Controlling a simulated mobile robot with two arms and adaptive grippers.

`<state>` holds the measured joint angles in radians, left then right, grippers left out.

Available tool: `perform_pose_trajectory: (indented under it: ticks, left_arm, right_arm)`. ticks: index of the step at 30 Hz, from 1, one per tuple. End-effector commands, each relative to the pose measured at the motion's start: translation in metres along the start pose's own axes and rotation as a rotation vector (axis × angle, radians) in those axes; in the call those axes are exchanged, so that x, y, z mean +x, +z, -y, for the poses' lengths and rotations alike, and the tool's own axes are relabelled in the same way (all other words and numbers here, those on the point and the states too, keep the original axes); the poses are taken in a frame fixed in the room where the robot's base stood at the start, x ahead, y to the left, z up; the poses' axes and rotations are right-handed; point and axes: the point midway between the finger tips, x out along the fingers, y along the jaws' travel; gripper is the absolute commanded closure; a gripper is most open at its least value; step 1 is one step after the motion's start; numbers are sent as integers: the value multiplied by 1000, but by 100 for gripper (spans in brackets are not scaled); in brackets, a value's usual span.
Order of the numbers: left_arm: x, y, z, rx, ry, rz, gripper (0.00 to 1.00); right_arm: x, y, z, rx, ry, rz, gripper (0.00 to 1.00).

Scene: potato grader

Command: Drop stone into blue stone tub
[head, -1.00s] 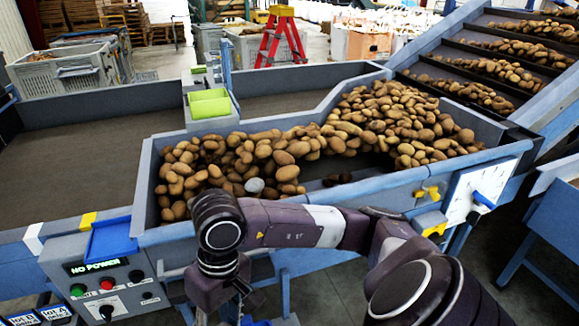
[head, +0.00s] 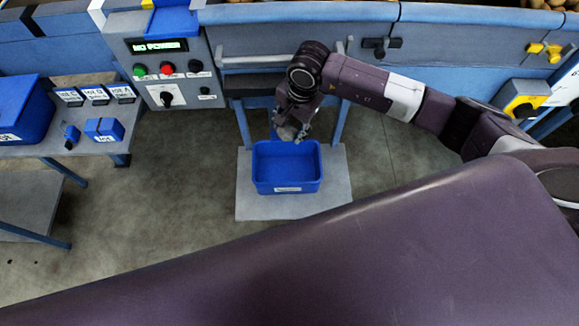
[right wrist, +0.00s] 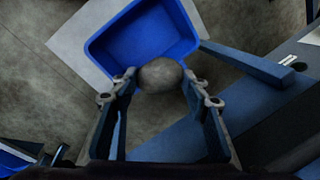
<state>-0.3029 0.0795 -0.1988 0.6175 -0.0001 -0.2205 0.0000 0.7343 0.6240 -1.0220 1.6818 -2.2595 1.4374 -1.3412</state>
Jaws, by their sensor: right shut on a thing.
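The blue tub (head: 287,184) stands on a grey board on the floor, in front of the grader, with a pale label on its near wall. It looks empty inside. My right gripper (head: 292,132) is above the tub's far edge, pointing down. In the right wrist view the gripper (right wrist: 160,90) is shut on a grey rounded stone (right wrist: 161,75), held between its two fingertips. The stone overlaps the near edge of the blue tub (right wrist: 143,29) in that view. In the head view the stone (head: 287,132) is partly hidden by the fingers. My left gripper is not in view.
The control panel (head: 165,70) reads NO POWER. A side table (head: 100,145) at left holds a blue bin (head: 22,108) and small blue items. The grader's blue legs stand behind the tub. The floor left of the board is clear.

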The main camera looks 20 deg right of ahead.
Motion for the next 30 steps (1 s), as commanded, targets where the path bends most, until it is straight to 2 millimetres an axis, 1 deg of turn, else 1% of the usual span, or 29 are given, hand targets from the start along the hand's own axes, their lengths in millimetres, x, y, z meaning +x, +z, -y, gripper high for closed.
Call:
perform_pose_trajectory:
  ticks: [1, 6, 12, 15, 22, 23, 28, 30]
  left_arm:
    - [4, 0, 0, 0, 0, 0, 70]
    - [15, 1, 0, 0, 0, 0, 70]
    - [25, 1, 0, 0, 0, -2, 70]
    - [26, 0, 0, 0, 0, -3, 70]
    - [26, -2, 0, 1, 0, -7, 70]
    - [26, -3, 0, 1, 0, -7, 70]
    - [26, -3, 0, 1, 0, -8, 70]
    - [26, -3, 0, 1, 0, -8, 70]
  right_arm:
    - [6, 0, -1, 0, 0, 1, 86]
    - [26, 1, -5, -1, 2, 3, 86]
    - [47, 1, -9, -1, 1, 3, 86]
    - [50, 1, -10, -2, 0, 2, 86]
    - [50, 0, -9, -3, -1, 2, 86]
    - [50, 0, -10, -3, 0, 2, 57]
    - [50, 0, -10, -3, 0, 2, 38]
    - [50, 1, -10, -3, 0, 2, 37]
